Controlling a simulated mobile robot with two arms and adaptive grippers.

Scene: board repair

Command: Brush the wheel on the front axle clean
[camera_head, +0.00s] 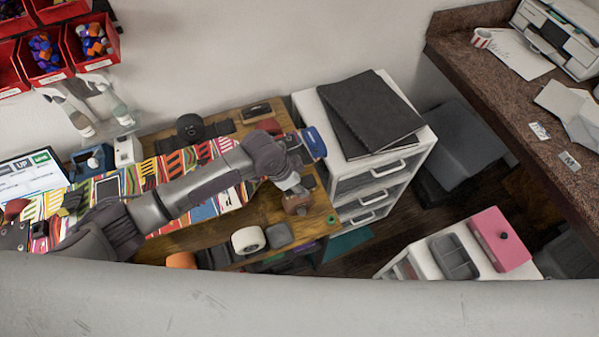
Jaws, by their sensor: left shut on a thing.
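My left gripper (291,184) reaches over the wooden bench (222,126) and points down near its right end. It is shut on a small brown thing (297,203), which may be a brush; the jaws hide part of it. I cannot tell which is on the front axle. My right gripper is not in view.
A brightly striped surface (172,166) runs along the bench under my arm. A white drawer unit (345,184) with black folders (368,112) stands right of the bench. A pink box (499,239) and grey tray (453,256) are at lower right. Red bins (93,40) hang at upper left.

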